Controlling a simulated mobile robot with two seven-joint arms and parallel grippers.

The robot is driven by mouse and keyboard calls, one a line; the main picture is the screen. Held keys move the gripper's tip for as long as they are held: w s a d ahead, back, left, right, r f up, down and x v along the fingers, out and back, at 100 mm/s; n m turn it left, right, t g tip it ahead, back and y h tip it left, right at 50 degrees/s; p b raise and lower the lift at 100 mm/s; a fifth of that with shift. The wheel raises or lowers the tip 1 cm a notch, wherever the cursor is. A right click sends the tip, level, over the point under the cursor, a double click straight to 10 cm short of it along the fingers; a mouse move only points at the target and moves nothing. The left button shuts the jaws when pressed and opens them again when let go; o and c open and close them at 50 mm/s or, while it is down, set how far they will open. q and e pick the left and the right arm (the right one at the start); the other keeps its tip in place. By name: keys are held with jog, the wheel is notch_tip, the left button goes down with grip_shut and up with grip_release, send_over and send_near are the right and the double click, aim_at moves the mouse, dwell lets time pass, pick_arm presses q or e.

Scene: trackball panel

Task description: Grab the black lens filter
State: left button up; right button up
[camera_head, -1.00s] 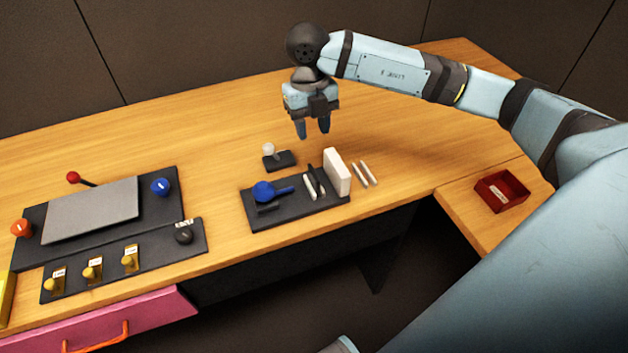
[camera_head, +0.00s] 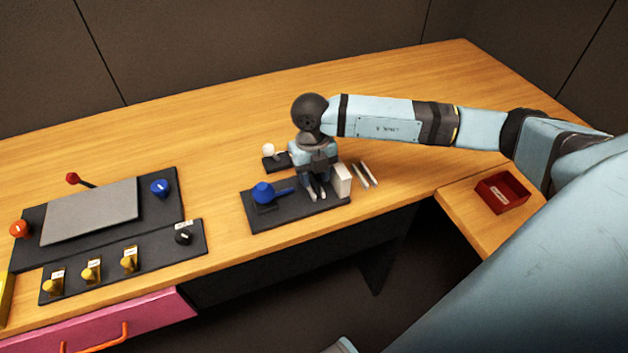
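My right gripper (camera_head: 315,186) points down over the dark tray (camera_head: 275,217), between the blue round-headed item and the white block. Its fingertips are low, close to two short pale upright pieces (camera_head: 316,194). A thin black piece that showed between those pale pieces earlier is now mostly hidden by the gripper; I cannot tell for certain that it is the black lens filter. I cannot tell whether the fingers are open or touch anything. My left gripper is not in view.
A blue round-headed item (camera_head: 263,193) lies left on the tray, a white block (camera_head: 342,180) stands right. Behind is a white ball on a dark base (camera_head: 275,164). Two pale sticks (camera_head: 364,174) and a red box (camera_head: 502,192) lie right. A control panel (camera_head: 90,212) is left.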

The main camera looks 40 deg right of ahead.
grip_shut()
jog(key=shift+r, duration=0.1)
